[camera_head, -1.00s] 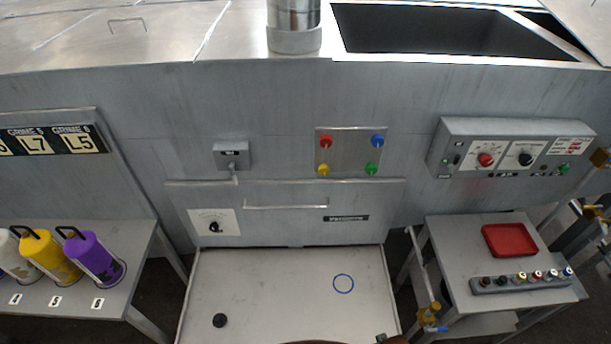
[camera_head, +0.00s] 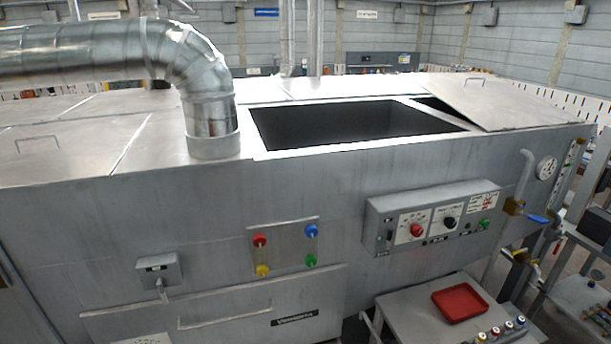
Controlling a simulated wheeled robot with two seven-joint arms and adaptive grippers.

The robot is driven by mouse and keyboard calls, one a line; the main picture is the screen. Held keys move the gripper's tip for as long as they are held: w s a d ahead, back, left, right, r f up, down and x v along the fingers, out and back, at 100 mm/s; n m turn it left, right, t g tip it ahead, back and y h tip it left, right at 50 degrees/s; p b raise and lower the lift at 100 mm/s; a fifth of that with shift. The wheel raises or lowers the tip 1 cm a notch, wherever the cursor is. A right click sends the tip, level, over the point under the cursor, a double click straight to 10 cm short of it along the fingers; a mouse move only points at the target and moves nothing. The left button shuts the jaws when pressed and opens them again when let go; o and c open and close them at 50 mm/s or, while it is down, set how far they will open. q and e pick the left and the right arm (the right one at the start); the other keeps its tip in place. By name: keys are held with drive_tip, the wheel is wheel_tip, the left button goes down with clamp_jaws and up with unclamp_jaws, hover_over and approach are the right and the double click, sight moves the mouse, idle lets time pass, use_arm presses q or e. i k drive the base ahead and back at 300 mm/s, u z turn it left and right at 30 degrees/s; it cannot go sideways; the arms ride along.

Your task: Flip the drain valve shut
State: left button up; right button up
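A brass valve (camera_head: 513,206) with a blue lever (camera_head: 539,219) sits on the pipe at the right end of the grey machine. The lever points out to the right, roughly across the pipe. A second brass valve (camera_head: 524,258) shows lower down, partly hidden by pipework. I cannot read a label that tells which one is the drain valve. Neither of my grippers is in view.
The grey machine (camera_head: 190,215) fills the middle, with an open dark tank (camera_head: 350,122) on top. A control box (camera_head: 380,226) is on its front. A small table (camera_head: 400,312) with a red tray (camera_head: 460,304) stands before it.

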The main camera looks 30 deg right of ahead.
sight(558, 246)
drive_tip(key=z, duration=0.3)
drive_tip(key=k, duration=1)
drive_tip(key=z, duration=2.25)
drive_tip(key=i, duration=1)
drive_tip(key=z, duration=0.55)
drive_tip(key=i, duration=1.5)
drive_tip(key=u, duration=0.7)
drive_tip(key=i, duration=0.7)
drive_tip(key=u, duration=0.45)
